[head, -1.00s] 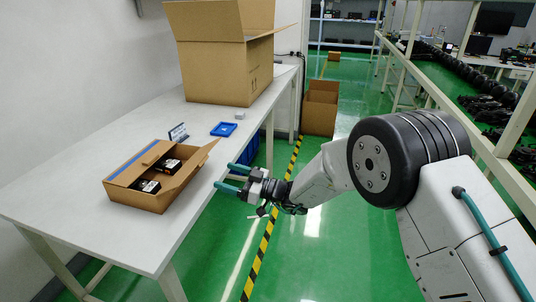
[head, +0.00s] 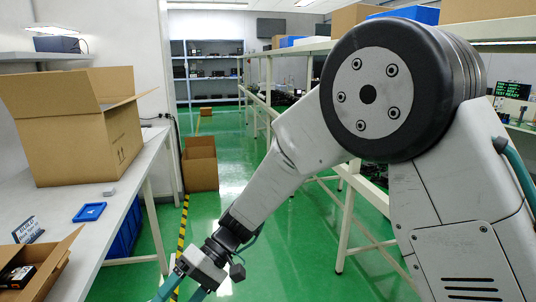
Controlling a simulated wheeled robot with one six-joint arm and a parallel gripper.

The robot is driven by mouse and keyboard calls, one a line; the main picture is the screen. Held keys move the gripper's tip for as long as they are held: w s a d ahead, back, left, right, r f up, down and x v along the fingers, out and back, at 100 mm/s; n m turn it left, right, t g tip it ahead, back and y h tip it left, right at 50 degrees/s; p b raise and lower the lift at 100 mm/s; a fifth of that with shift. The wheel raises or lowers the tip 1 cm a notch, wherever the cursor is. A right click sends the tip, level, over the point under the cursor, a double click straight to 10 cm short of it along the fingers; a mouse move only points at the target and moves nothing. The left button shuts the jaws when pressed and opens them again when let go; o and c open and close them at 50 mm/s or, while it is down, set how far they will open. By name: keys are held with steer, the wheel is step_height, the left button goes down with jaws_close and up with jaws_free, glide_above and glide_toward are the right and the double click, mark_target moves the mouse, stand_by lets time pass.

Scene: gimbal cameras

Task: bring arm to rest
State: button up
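My arm reaches from the right of the head view down toward the lower left. My gripper (head: 178,294) is at the bottom edge, with its two teal fingers pointing down and spread apart. Nothing shows between the fingers, but their tips are cut off by the frame edge. The gripper is over the green floor, just right of the white table's (head: 130,189) near part.
A large open cardboard box (head: 78,140) and a blue tray (head: 89,212) stand on the table. A small open box (head: 48,270) is at lower left. Another carton (head: 200,168) sits on the floor. A white rack (head: 347,215) stands behind my arm.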

steer(key=s+d+r+m+t+h, duration=0.2)
steer(key=s+d+r+m+t, duration=0.1)
steer(key=d, duration=1.2)
steer(key=s+d+r+m+t+h, duration=0.3)
steer(key=s+d+r+m+t, duration=0.1)
steer(key=d, duration=1.1)
steer(key=s+d+r+m+t+h, duration=0.3)
steer(key=s+d+r, duration=0.2)
steer(key=d, duration=1)
step_height(320, 180, up, 2)
steer(key=shift+s+r+t, duration=0.1)
steer(key=shift+s+t, duration=0.1)
steer(key=shift+t, duration=0.1)
steer(key=shift+c, duration=0.3)
